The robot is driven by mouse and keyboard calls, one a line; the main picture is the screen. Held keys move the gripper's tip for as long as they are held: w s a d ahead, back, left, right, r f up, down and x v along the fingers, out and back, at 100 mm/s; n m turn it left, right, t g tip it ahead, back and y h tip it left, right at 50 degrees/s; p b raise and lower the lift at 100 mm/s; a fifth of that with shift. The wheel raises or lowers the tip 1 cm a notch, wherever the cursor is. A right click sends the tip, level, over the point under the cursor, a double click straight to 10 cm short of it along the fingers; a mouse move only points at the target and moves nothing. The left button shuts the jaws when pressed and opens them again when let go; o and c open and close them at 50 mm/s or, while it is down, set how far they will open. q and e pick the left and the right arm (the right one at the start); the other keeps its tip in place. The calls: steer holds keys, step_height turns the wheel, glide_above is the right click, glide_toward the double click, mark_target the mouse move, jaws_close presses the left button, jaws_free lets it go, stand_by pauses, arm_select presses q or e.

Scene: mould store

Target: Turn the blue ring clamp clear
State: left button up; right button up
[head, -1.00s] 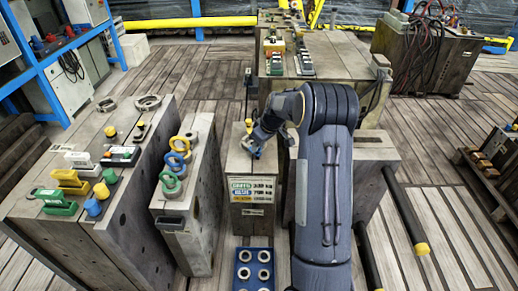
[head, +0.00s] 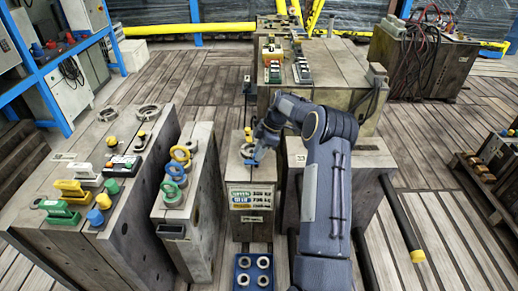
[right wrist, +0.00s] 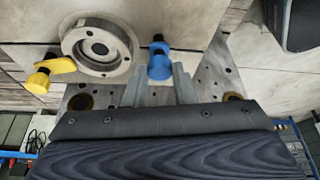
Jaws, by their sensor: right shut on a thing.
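The blue ring clamp (right wrist: 160,64) with its black bolt sits between the fingers of my right gripper (right wrist: 159,85) in the right wrist view. The gripper is shut on it. The clamp lies just right of the grey ring (right wrist: 98,46), with a narrow gap between them in the picture. A yellow clamp (right wrist: 48,71) points at the ring's rim from the lower left; I cannot tell if it overlaps. In the head view the right gripper (head: 256,158) is low over the top of the labelled mould block (head: 251,222), partly hiding the ring. My left gripper is out of view.
A narrow plate (head: 203,190) with coloured rings stands left of the block, and a wide mould block (head: 140,215) with coloured clamps stands beyond it. A blue tray (head: 242,272) of rings lies in front. Another block with dark bars (head: 400,220) is close on the right.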

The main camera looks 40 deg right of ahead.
steer(key=shift+n+g+p, duration=0.3)
steer(key=shift+n+p, duration=0.15)
steer(key=shift+n, duration=0.45)
steer(key=o, duration=1)
steer(key=w+p+v, duration=0.1)
steer(key=v, duration=0.6)
steer(key=shift+s+d+r, duration=0.25)
steer(key=shift+s+r, duration=0.1)
steer(key=shift+s, duration=0.1)
